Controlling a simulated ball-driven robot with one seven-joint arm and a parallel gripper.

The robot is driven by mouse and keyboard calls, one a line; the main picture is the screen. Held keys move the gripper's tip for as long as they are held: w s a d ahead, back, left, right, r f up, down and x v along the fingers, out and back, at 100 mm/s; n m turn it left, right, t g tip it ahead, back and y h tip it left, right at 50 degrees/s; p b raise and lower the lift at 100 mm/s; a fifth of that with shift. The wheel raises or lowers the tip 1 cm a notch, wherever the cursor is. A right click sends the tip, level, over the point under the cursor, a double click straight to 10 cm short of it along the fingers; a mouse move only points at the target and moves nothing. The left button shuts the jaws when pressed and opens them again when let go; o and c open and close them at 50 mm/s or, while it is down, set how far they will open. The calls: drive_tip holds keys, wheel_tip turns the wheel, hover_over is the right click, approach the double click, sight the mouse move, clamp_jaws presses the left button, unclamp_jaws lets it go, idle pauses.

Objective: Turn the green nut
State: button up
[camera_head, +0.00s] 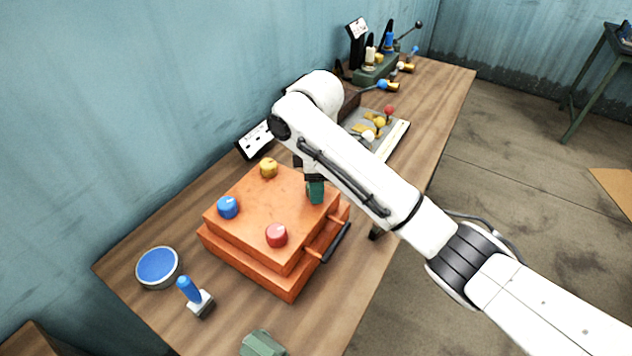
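The green nut (315,191) is at the right corner of the top of an orange box (256,216). My gripper (314,178) reaches down over the green nut from above. Its dark end meets the nut, and the arm hides part of that area. I cannot tell whether the fingers are closed on the nut. A yellow nut (268,168), a blue nut (228,207) and a red nut (276,235) sit at the other corners of the box top.
A blue round-topped dish (158,267), a blue-handled item (194,296) and a green block (262,343) lie on the wooden table (350,290) near the box. A tray with coloured knobs (389,135) stands behind my arm. More devices (375,68) stand at the far end.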

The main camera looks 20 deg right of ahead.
drive_tip(key=c, duration=0.6)
